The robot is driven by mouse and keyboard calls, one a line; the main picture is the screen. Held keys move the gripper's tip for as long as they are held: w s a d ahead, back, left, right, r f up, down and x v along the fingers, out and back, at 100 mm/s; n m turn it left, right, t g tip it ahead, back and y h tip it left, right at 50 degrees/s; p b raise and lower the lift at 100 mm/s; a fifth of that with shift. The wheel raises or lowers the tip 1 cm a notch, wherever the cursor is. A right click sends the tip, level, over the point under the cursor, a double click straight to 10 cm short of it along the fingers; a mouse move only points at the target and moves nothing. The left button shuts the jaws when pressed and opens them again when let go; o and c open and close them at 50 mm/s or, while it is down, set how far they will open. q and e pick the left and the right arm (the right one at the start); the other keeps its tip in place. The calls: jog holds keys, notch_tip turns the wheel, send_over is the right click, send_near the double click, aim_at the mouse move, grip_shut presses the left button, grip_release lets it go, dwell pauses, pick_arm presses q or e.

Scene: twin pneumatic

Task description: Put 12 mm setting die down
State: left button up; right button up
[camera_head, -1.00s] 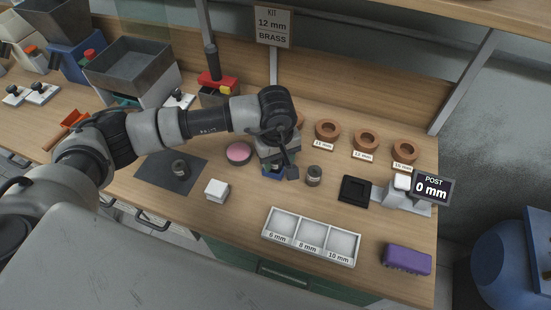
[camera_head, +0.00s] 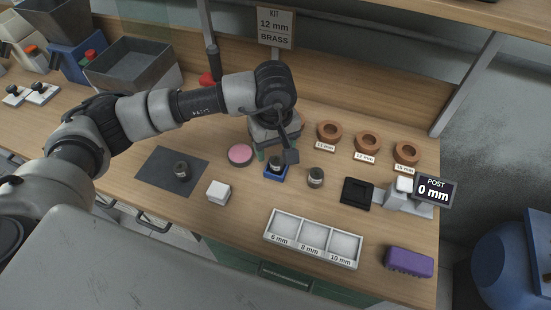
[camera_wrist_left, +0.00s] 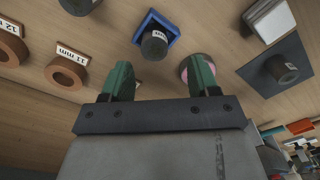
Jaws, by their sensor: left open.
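A dark grey cylindrical die with a pale label stands upright in a small blue square holder (camera_head: 284,176). The die (camera_wrist_left: 154,45) and holder also show in the wrist view, in front of my left gripper. My left gripper (camera_wrist_left: 161,80) is open and empty, its green fingertips apart and clear of the die. In the head view it is behind the holder, partly hidden by my wrist. Similar dark cylinders stand on the bench right of the holder (camera_head: 315,177) and on a dark mat (camera_head: 182,171). The size on the die's label is unreadable. My right gripper is not in view.
A pink disc (camera_head: 240,154) and white block (camera_head: 218,192) lie left of the holder. Brown rings (camera_head: 367,143) line the back right. A white sorting tray (camera_head: 313,238) is in front, with a black square pad (camera_head: 357,192) and purple block (camera_head: 409,261) to the right.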

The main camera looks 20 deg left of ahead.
aim_at(277, 160)
pick_arm(q)
notch_tip(277, 160, up, 6)
jog(key=shift+d+r+b, duration=0.2)
jog(key=shift+r+b, duration=0.05)
jog(key=shift+b, duration=0.2)
jog(key=shift+w, duration=0.1)
